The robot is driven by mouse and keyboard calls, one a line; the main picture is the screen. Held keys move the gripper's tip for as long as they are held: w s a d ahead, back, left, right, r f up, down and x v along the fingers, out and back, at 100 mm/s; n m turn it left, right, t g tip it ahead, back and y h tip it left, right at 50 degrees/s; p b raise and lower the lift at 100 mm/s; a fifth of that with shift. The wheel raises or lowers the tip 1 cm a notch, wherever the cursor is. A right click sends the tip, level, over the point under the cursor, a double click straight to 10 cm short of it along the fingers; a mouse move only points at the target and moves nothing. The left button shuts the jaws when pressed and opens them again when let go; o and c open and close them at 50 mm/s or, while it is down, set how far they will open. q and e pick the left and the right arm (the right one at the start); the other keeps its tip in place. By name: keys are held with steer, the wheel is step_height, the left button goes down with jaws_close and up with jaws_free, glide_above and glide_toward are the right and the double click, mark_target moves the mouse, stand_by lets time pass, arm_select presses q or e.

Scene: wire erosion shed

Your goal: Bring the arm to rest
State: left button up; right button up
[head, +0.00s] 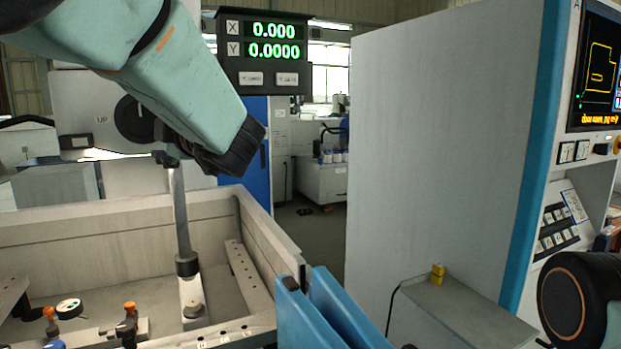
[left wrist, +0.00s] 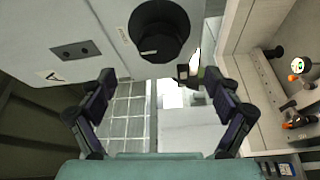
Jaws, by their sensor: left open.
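My left arm (head: 175,75) comes in from the upper left in the head view, raised over the machine's tank. The tank's wall lies to the right in that view. Part of my right arm (head: 578,312) shows at the lower right of the head view; its gripper is out of view.
The open tank (head: 110,215) holds a post (head: 180,215) and orange-topped clamps (head: 130,310). A readout (head: 265,52) stands behind. Blue panels (head: 335,310) rise in front, a tall grey cabinet (head: 440,130) stands to the right, and a yellow block (head: 437,274) sits on a grey box.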

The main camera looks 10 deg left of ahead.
mark_target(142, 119)
arm_select(q)
steer(key=x, duration=1)
steer(key=shift+a+r, duration=0.1)
steer(key=shift+a, duration=0.3)
